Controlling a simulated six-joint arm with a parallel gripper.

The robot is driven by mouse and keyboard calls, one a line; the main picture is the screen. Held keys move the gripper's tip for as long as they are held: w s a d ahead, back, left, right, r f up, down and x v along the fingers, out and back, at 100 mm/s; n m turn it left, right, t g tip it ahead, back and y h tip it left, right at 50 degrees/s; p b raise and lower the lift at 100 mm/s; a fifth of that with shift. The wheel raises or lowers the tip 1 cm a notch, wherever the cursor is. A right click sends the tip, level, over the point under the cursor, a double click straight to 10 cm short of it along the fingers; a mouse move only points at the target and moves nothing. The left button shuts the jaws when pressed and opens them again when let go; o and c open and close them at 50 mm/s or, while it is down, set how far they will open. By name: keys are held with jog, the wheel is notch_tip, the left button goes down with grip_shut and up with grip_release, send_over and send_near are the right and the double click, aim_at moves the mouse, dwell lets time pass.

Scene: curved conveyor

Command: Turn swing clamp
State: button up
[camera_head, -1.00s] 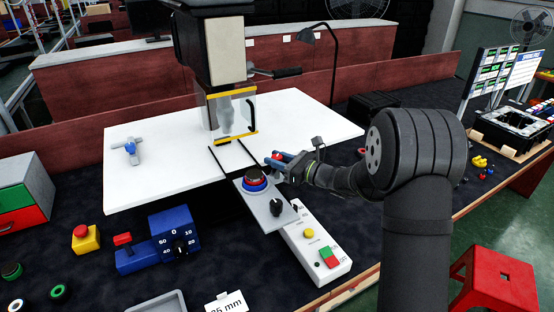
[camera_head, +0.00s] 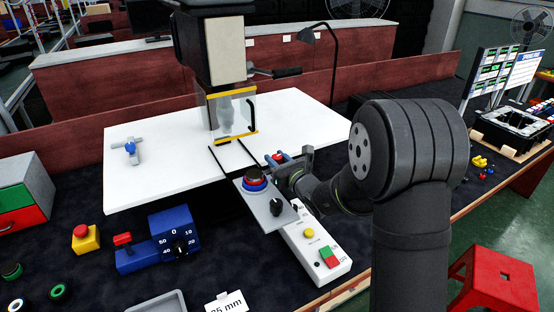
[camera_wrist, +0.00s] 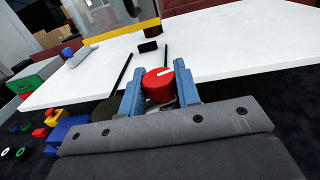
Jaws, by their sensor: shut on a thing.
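A round red knob with a white line (camera_wrist: 158,84) sits between the two blue fingers of my gripper (camera_wrist: 160,92) in the wrist view. The knob is on the white table's front edge, right of the dark slot. My gripper (camera_head: 279,158) is shut on this red knob (camera_head: 278,156). In the head view the knob is small and partly hidden by the fingers. The clamp arm under the knob is mostly hidden. A grey clamp with a blue knob (camera_head: 130,148) stands on the left part of the white table (camera_head: 165,180), away from my gripper.
A white control box (camera_head: 318,250) is in front. A machine head with a clear, yellow-edged guard (camera_head: 232,115) stands behind. The table's left part is mostly clear.

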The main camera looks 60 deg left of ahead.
jog(key=shift+m+t, duration=0.4)
jog(key=shift+t, duration=0.3)
jog(key=o, duration=0.9)
jog(key=shift+o, duration=0.2)
jog(key=d, duration=1.7)
jog(key=shift+d, duration=0.25)
